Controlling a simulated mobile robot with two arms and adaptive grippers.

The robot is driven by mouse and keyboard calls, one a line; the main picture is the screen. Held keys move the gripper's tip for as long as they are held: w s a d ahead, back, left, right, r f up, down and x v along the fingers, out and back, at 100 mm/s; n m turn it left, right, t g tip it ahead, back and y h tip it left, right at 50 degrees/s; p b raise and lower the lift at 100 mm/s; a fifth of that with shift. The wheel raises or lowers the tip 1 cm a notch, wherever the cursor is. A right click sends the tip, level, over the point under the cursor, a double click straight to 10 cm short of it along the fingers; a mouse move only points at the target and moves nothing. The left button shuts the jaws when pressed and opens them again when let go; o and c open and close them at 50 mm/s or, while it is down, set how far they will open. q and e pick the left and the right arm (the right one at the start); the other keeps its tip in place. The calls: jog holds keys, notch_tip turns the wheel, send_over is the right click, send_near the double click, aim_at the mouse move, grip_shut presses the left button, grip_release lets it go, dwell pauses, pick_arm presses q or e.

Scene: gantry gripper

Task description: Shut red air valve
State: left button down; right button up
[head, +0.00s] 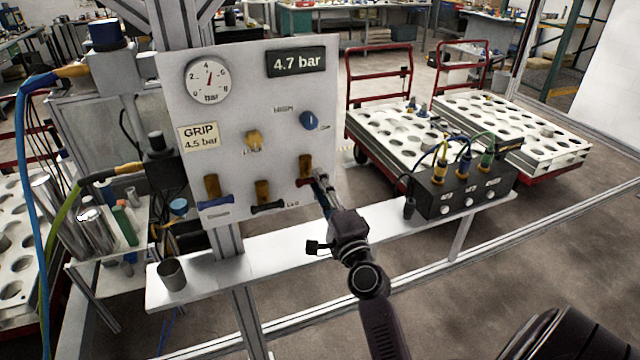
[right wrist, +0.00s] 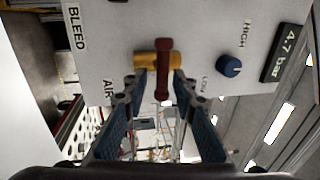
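The red air valve handle (right wrist: 162,75) shows in the right wrist view, lying crosswise over its brass body (right wrist: 146,60), by an AIR label. In the head view the red handle (head: 303,182) is at the lower right of the white panel (head: 240,70), partly hidden by my gripper. My right gripper (head: 318,184) is in front of it. In the right wrist view my gripper's (right wrist: 158,80) blue-padded fingers are apart, one on each side of the handle, with gaps visible. Whether the handle reaches between the tips in depth is unclear. My left gripper is not in view.
A blue-handled valve (head: 215,203) and a black-handled valve (head: 267,207) sit left of the red one. A metal cup (head: 172,274) and a black connector box (head: 462,190) stand on the white shelf.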

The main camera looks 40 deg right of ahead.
jog(key=shift+s, duration=0.1)
jog(key=v, duration=1.1)
jog(key=shift+s, duration=0.4)
jog(key=shift+f, duration=0.1)
jog(key=a+f+n+g+y, duration=0.35)
jog(key=f+n, duration=0.25)
jog(key=f, duration=1.5)
jog(key=s+a+f+n+g+y, duration=0.1)
jog(key=s+a+f+n+g, duration=0.15)
jog(key=f, duration=0.55)
jog(key=s+a+f+n+g+b, duration=0.1)
jog(key=s+a+f+n, duration=0.15)
jog(key=f, duration=0.55)
jog(key=s+a+f+n+g+y, duration=0.1)
jog(key=s+a+f+n+g, duration=0.15)
jog(key=f, duration=0.45)
jog(key=s+a+f+n+g+b, duration=0.15)
jog(key=s+f+n+g, duration=0.25)
jog(key=s+f, duration=1)
jog(key=s+f+n+g, duration=0.2)
jog(key=s+f+n, duration=0.1)
jog(key=s, duration=0.6)
jog(key=s+f+n+g, duration=0.3)
jog(key=s+f, duration=0.2)
jog(key=s, duration=0.4)
jog(key=shift+f+h, duration=0.2)
jog(key=shift+h, duration=0.15)
